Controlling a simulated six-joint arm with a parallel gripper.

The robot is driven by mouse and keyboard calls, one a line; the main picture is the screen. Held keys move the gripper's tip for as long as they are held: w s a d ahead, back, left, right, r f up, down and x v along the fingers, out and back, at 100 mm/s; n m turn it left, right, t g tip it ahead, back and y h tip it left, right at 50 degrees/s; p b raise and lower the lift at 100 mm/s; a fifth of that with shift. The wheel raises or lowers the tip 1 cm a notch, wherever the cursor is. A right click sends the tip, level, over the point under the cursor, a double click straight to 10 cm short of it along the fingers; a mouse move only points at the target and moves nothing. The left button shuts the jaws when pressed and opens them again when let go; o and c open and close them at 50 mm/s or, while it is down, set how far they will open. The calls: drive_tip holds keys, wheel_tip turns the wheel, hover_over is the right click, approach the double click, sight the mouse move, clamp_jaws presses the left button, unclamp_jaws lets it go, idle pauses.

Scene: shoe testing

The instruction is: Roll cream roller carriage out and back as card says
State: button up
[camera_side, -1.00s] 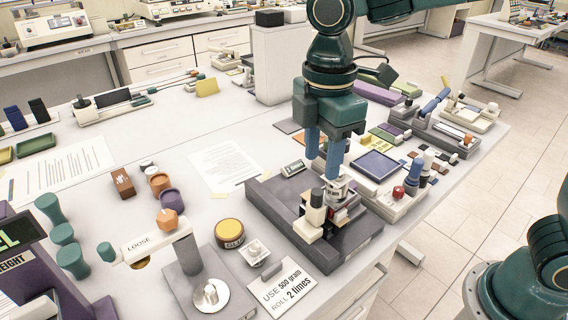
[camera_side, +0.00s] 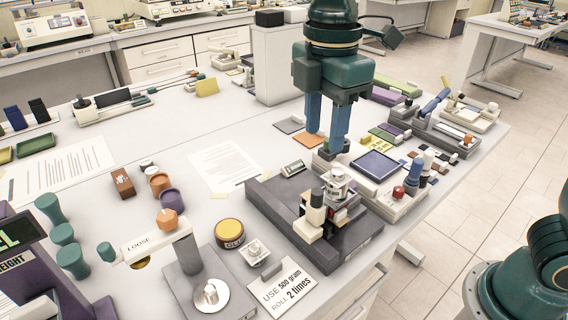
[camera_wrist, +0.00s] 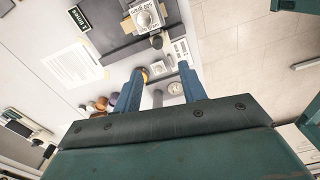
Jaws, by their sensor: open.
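The cream roller carriage (camera_side: 317,214) stands on the dark grey bed of the roller rig (camera_side: 278,207). A silvery white weight (camera_side: 338,184) sits at the carriage, on its far side. The weight shows in the wrist view (camera_wrist: 148,18) with "500 gram" lettering beside it. The card (camera_side: 283,284) reads "USE 500 gram ROLL 2 times". My gripper (camera_side: 324,142) is above and behind the weight, apart from it, with its blue fingers spread and empty. In the wrist view the open fingers (camera_wrist: 160,72) have nothing between them at their tips.
A tray with a blue pad (camera_side: 377,165) and a red knob (camera_side: 398,192) stands right of the rig. A paper sheet (camera_side: 222,163) lies left of the rig.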

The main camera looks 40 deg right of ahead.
sight(317, 187)
drive_tip(key=shift+w+f+n, duration=0.1)
drive_tip(key=shift+w+n, duration=0.1)
drive_tip(key=shift+n, duration=1.7)
drive_tip(key=shift+f, duration=0.15)
wheel_tip(317, 187, down, 14)
drive_tip(key=shift+r, duration=0.25)
clamp_jaws()
